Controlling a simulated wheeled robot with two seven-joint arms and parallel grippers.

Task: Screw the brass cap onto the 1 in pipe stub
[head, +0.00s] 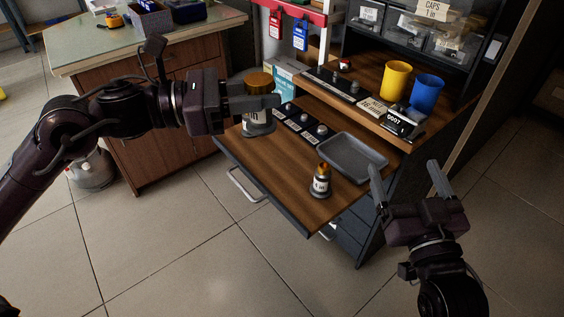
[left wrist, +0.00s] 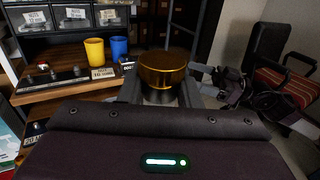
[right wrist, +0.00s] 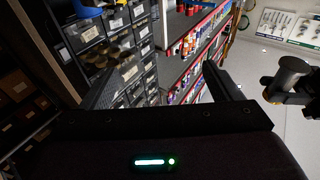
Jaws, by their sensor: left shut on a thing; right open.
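A wide brass cap (head: 258,81) shows at the fingers of my left gripper (head: 255,104), which is shut at its lower part. It also shows between the fingers in the left wrist view (left wrist: 163,70). Directly below it in the head view is a pale stub (head: 257,122) with a partly hidden label ending in "in" and a dark base. The fingers hide the join, so I cannot tell whether cap and stub touch. A smaller brass-topped labelled stub (head: 321,182) stands upright near the pull-out board's front. My right gripper (head: 408,184) is open and empty, right of the board.
A grey tray (head: 350,158) lies on the wooden pull-out board (head: 276,168), beside a row of small dark fittings with labels. A yellow cup (head: 396,80) and a blue cup (head: 425,93) stand on the shelf behind. The floor in front is clear.

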